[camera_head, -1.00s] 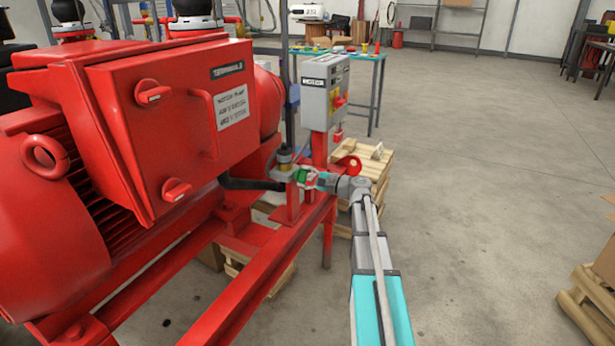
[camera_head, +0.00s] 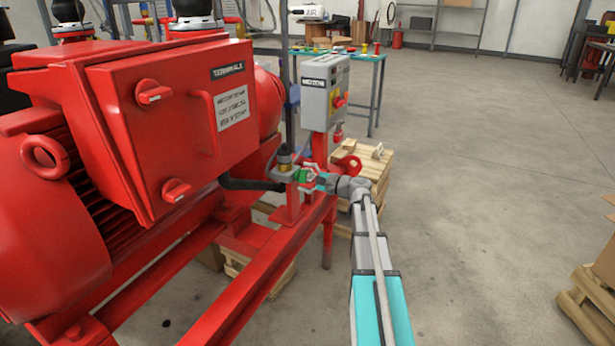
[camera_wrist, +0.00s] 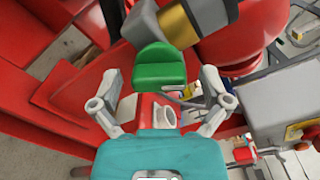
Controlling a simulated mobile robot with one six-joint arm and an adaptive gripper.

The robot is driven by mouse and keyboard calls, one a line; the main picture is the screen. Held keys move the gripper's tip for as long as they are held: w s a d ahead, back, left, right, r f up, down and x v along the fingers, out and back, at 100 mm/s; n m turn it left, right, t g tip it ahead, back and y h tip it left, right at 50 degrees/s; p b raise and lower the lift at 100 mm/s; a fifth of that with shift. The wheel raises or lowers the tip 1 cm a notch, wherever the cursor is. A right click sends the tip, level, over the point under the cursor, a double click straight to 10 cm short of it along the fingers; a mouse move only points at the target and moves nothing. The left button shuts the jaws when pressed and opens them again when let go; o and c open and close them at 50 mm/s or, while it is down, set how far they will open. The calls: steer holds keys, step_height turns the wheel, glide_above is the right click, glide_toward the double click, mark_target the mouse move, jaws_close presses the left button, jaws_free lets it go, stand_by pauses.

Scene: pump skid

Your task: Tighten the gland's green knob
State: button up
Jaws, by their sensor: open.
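The green knob (camera_wrist: 160,68) shows in the wrist view just beyond and between my open fingers, below the grey and brass gland body (camera_wrist: 177,24). In the head view the knob (camera_head: 304,174) is a small green patch at the gland (camera_head: 285,160), on a red post beside the motor. My gripper (camera_wrist: 162,92) is open in the wrist view, one finger to each side of the knob's near end. I see no clear contact. In the head view my gripper (camera_head: 314,178) is at the knob's right side, its fingertips too small to judge.
A red motor with a terminal box (camera_head: 165,120) fills the left. A grey switch box (camera_head: 325,92) stands above and behind the gland. A black cable (camera_head: 250,184) runs to the gland. A wooden pallet stack (camera_head: 368,180) stands behind my arm. Open floor lies to the right.

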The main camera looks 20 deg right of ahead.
steer(key=shift+s, duration=0.1)
steer(key=v, duration=1.2)
stand_by(0.7)
steer(key=s+a+f+n+g+h, duration=0.1)
steer(key=s+a+f+n+g, duration=0.3)
steer(key=a, duration=0.4)
steer(key=s+a+f+n+g+h, duration=0.1)
steer(key=a+f+n+g+h, duration=0.15)
steer(key=a+f, duration=0.5)
steer(key=s+a+f+n+g+h, duration=0.1)
steer(key=s+a+f+n+g, duration=0.3)
steer(key=a, duration=0.5)
steer(key=s+a+f+n+g+h, duration=0.2)
steer(key=s+a+n+g+h, duration=0.2)
steer(key=s+a+n+h, duration=0.25)
step_height(320, 180, up, 32)
steer(key=d+p, duration=0.2)
steer(key=p, duration=3.1)
steer(key=shift+s, duration=0.45)
steer(key=shift+f, duration=0.1)
